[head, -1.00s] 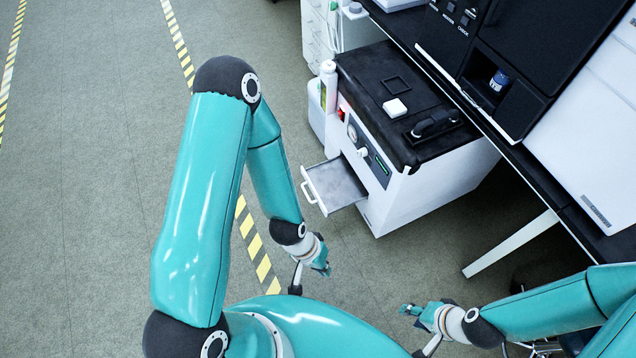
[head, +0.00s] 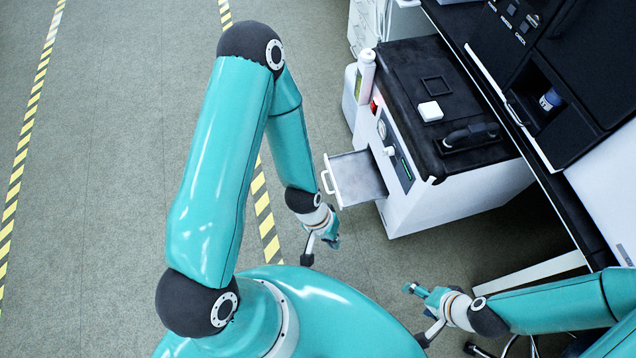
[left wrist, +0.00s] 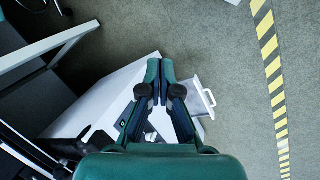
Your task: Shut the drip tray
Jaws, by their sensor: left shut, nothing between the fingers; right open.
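The drip tray (head: 358,177) is a shallow grey tray with a white front and a white handle (head: 327,182). It sticks out, open, from the left side of a white machine (head: 435,196) with a black top. My left gripper (head: 335,241) is below the tray in the head view, empty and apart from the handle. In the left wrist view my left gripper (left wrist: 160,66) is shut, and the tray (left wrist: 188,97) shows partly behind its fingers, with the handle (left wrist: 209,101) to their right. My right gripper (head: 409,288) is open and empty, lower right of the tray.
A black bench (head: 548,170) with dark instruments stands on the right. A white bottle (head: 366,68) stands by the machine's back corner. A white block (head: 430,111) lies on the machine's top. The grey floor (head: 120,200) on the left is clear, with striped tape.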

